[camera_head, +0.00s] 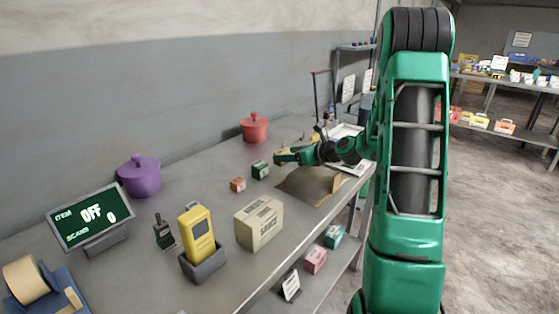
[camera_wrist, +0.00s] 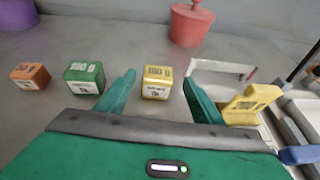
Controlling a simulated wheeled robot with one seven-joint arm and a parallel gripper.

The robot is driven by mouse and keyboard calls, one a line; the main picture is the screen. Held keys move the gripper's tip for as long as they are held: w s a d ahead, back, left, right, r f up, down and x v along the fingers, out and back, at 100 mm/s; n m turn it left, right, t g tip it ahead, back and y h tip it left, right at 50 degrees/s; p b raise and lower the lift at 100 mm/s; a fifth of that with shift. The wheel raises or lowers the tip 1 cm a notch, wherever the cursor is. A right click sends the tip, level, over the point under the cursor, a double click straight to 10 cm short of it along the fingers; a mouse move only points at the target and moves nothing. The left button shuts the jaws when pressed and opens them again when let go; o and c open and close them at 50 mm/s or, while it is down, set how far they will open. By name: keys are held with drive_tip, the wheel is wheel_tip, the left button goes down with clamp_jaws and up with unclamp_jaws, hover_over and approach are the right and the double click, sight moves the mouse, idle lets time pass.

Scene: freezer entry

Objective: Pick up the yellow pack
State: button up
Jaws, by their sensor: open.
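The yellow pack (camera_wrist: 157,82) is a small labelled box standing on the grey table. In the wrist view it appears between the two green fingers of my gripper (camera_wrist: 159,77), with a gap on each side. I cannot tell how far the fingertips are from it in depth. In the head view my gripper (camera_head: 279,157) is low over the table's far half, and the pack is largely hidden behind it. The gripper is open and holds nothing.
A green box (camera_wrist: 84,78) and an orange box (camera_wrist: 30,76) stand left of the pack. A red pot (camera_head: 255,127) is behind. A yellow item (camera_wrist: 250,103) lies right. Nearer on the table (camera_head: 200,197) are a carton (camera_head: 259,222) and a yellow scanner (camera_head: 197,234).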

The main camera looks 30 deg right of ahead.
drive_tip(key=x, duration=0.3)
drive_tip(key=shift+w+a+f, duration=0.1)
drive_tip(key=shift+a+f, duration=0.05)
drive_tip(key=shift+a, duration=0.05)
drive_tip(key=c, duration=1.2)
